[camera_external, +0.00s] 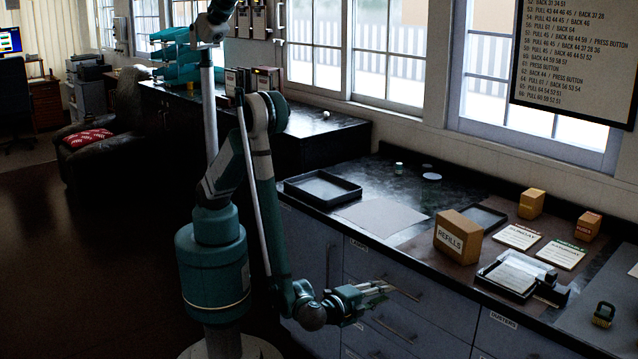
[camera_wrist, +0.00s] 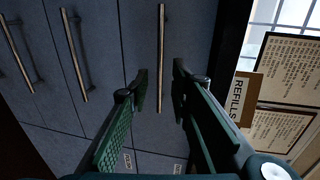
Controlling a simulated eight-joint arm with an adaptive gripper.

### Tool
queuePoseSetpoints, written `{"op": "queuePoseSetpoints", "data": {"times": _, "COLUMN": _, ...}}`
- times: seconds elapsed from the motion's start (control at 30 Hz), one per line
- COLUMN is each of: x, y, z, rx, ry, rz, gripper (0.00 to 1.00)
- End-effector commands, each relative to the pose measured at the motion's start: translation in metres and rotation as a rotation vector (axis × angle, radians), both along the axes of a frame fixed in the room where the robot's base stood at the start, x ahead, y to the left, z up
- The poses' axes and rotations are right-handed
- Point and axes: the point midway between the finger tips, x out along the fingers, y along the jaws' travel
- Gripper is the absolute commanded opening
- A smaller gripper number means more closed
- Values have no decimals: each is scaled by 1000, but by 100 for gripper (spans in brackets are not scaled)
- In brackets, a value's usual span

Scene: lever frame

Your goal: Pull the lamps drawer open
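A grey drawer front (camera_external: 372,268) lies just under the counter, with a long bar handle (camera_wrist: 161,50). Its small label (camera_external: 358,245) is too small to read, so I cannot tell which drawer is marked lamps. My gripper (camera_external: 386,289) is at this top drawer. In the wrist view my gripper (camera_wrist: 161,72) is open, its two fingers apart, with the handle showing in the gap between them. I cannot tell whether the fingertips reach around the bar or stop short of it. The drawer looks shut, flush with its neighbours.
Lower drawers with handles (camera_wrist: 74,56) sit below. A drawer labelled dusters (camera_external: 503,320) is at the right. The counter above holds a black tray (camera_external: 349,200), a refills box (camera_external: 458,240) and cards. The floor before the cabinet is dark.

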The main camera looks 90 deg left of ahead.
Motion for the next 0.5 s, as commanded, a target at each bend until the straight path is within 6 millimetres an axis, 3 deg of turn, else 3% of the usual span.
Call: {"op": "queuePoseSetpoints", "data": {"times": 0.5, "x": 31, "y": 32, "z": -10, "rx": 0, "ry": 0, "rz": 2, "gripper": 22}}
